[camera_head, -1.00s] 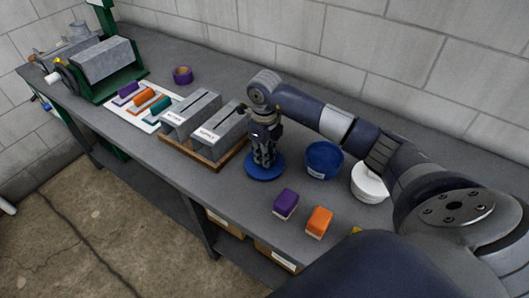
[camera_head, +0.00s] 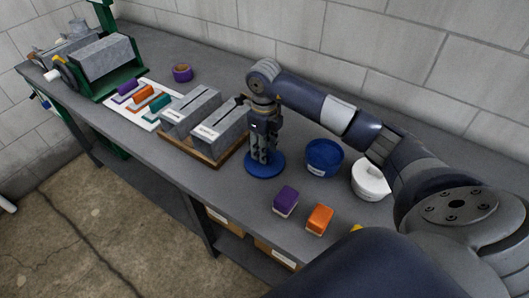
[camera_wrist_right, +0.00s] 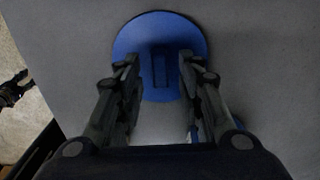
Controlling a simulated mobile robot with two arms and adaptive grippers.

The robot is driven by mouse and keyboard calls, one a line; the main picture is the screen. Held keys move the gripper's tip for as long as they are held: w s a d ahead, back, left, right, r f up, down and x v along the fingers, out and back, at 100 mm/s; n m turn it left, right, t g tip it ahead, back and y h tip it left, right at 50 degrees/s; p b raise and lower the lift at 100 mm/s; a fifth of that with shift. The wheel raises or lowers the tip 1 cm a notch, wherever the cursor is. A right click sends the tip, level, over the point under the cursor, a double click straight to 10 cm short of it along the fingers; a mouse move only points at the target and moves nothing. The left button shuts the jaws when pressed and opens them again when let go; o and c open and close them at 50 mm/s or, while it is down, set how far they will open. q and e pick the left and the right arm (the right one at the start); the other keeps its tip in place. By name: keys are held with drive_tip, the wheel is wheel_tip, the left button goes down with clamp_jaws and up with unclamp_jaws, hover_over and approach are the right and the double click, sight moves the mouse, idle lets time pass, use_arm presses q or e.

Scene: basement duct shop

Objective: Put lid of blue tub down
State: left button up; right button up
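The round blue lid (camera_head: 277,169) is on the bench top, left of the blue tub (camera_head: 325,170). The blue tub is uncovered and has a white label. My right gripper (camera_head: 262,158) points down over the lid. In the right wrist view the blue lid (camera_wrist_right: 128,44) shows a raised bar handle (camera_wrist_right: 160,72) in its middle. The right gripper's fingers (camera_wrist_right: 160,62) are apart, one on each side of the handle, with a gap on both sides. My left gripper is not in view.
Purple (camera_head: 285,201) and orange (camera_head: 319,219) blocks sit near the front edge. Grey bins on a wooden tray (camera_head: 197,150) stand to the left. Clear bench lies in front of the lid.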

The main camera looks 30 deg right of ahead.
wheel_tip(320, 180, up, 10)
drive_tip(key=b, duration=0.2)
idle(0.6)
